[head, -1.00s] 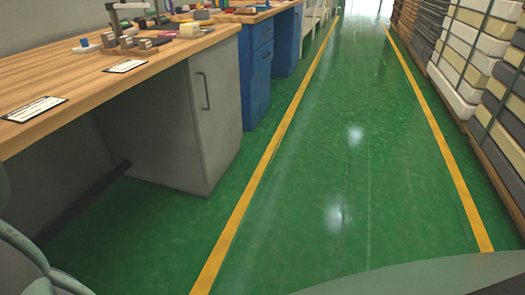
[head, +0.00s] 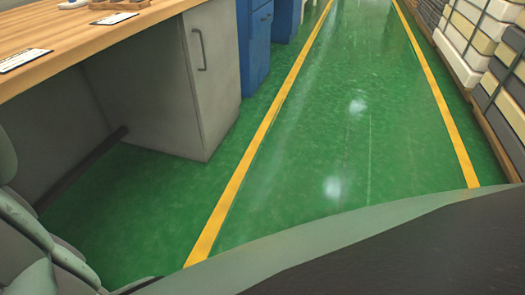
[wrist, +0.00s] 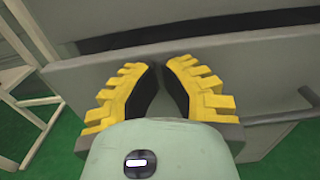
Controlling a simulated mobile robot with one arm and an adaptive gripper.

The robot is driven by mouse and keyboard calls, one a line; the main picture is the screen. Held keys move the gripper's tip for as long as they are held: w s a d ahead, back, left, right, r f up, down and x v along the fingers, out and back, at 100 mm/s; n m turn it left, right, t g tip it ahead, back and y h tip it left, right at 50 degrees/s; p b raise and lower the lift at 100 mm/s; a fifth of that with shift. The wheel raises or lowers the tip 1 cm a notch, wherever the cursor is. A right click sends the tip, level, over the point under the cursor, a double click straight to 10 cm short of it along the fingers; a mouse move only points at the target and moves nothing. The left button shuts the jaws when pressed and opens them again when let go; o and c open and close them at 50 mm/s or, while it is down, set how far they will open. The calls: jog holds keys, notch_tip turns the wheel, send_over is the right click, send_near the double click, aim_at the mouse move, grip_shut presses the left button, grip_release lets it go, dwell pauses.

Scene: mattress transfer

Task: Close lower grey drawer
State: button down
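In the wrist view a grey drawer front (wrist: 250,72) crosses the picture, its face towards my gripper. A dark gap shows behind its top edge, so it looks pulled out. A metal handle (wrist: 309,95) sits on it at the right edge. My gripper (wrist: 159,67) has yellow toothed fingers with black pads. The tips are drawn almost together in front of the drawer front, with nothing seen between them. I cannot tell whether they touch the panel. My gripper and this drawer are not seen in the head view.
In the head view a wooden-topped workbench (head: 95,38) stands at the left, with a grey cabinet (head: 213,75) under it and blue drawers (head: 257,45) beyond. A green aisle (head: 340,120) lies clear between yellow lines. Stacked mattresses (head: 475,35) line the right. A pale frame (wrist: 30,85) stands left in the wrist view.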

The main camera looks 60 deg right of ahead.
jog(key=shift+w, duration=0.15)
jog(key=b+x, duration=0.3)
jog(key=x, duration=0.1)
jog(key=shift+w+f+b, duration=0.15)
jog(key=shift+w+b, duration=0.25)
jog(key=shift+s+a, duration=0.1)
jog(key=shift+a, duration=0.05)
